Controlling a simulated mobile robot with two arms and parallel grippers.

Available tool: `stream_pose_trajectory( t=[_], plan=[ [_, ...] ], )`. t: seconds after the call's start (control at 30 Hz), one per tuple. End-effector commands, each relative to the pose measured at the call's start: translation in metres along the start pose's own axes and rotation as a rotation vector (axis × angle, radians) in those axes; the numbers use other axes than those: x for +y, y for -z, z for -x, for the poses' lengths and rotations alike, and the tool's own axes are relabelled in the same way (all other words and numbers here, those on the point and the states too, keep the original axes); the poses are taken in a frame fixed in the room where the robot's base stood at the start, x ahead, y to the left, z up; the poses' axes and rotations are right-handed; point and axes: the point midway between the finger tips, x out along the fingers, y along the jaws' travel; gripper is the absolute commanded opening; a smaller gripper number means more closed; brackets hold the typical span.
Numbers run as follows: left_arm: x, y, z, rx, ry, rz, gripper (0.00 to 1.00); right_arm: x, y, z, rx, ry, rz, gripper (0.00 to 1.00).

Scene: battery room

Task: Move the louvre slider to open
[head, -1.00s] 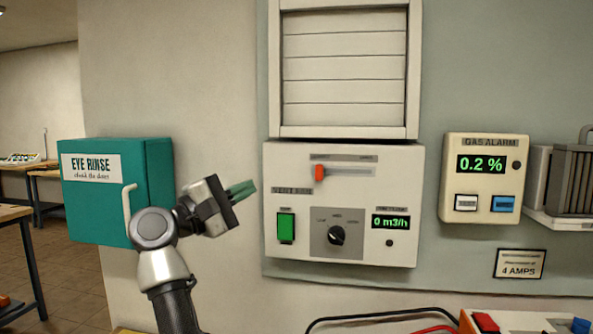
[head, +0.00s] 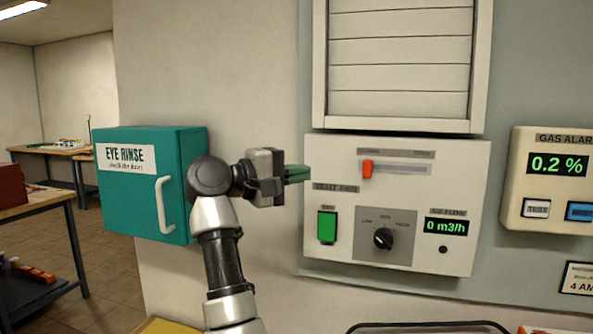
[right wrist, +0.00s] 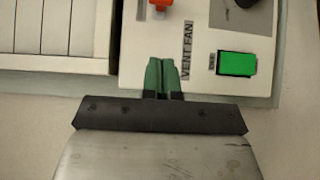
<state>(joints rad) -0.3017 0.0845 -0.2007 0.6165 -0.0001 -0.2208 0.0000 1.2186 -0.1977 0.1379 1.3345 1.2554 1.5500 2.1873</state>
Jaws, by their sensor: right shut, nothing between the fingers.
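The louvre slider is an orange-red knob (head: 367,169) at the left end of a grey horizontal slot on the white vent fan panel (head: 455,185). The knob also shows at the top of the right wrist view (right wrist: 159,6). Above the panel, the louvre (head: 400,65) shows flat, closed slats. My right gripper (head: 306,173) has green fingers, shut and empty. It is at the panel's left edge, left of the knob and about level with it, apart from it. In the right wrist view the fingertips (right wrist: 162,64) point toward the panel beside the VENT FAN label. My left gripper is not in view.
A green button (head: 327,226), a black dial (head: 384,239) and a "0 m3/h" display (head: 446,227) sit below the slider. A teal eye rinse cabinet (head: 140,180) with a white handle is left of my arm. A gas alarm (head: 550,190) is at right.

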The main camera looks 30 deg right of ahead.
Motion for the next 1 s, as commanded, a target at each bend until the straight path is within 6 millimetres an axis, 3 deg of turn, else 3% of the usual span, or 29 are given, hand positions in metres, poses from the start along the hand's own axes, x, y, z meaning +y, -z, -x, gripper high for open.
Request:
stream_pose_trajectory(
  t=[0.2,0.4,0.6,1.0],
  plan=[
    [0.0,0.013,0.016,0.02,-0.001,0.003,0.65,0.003,-0.001,-0.05,-0.005,-0.002,0.001,0.0],
    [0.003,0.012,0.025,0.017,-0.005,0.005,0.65,0.002,-0.015,-0.078,-0.003,-0.001,-0.002,0.0],
    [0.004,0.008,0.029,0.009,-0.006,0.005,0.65,0.001,-0.026,-0.089,0.0,-0.001,0.001,0.0],
    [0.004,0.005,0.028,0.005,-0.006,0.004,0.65,0.0,-0.029,-0.092,0.0,-0.001,0.0,0.0]
  ],
)
